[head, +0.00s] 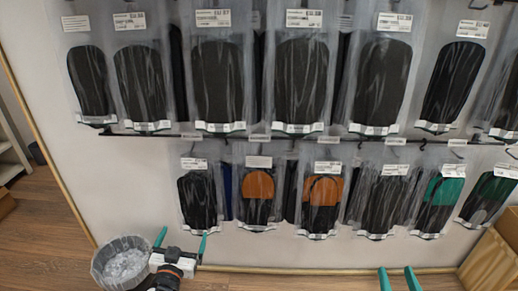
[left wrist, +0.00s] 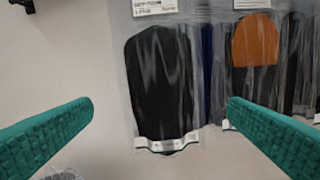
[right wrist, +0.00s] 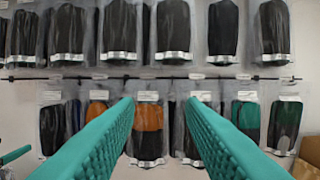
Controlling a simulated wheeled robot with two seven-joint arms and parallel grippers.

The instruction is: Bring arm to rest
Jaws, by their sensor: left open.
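My left gripper (head: 181,245) is at the lower left of the head view, near the wall below the lower row of insole packs. Its two green fingers are spread wide and hold nothing. In the left wrist view the gripper (left wrist: 160,112) faces a black insole pack (left wrist: 160,80), which hangs beyond the fingertips. My right gripper (head: 398,270) shows only its green fingertips at the bottom of the head view. In the right wrist view its fingers (right wrist: 160,102) are apart and empty, facing the hanging packs. The rest of the right arm is hidden.
Clear insole packs hang on an upper rail (head: 160,134) and in a lower row, some with orange insoles (head: 258,185). A bin with a clear liner (head: 122,262) stands on the floor beside my left gripper. A cardboard box (head: 490,262) is at the lower right.

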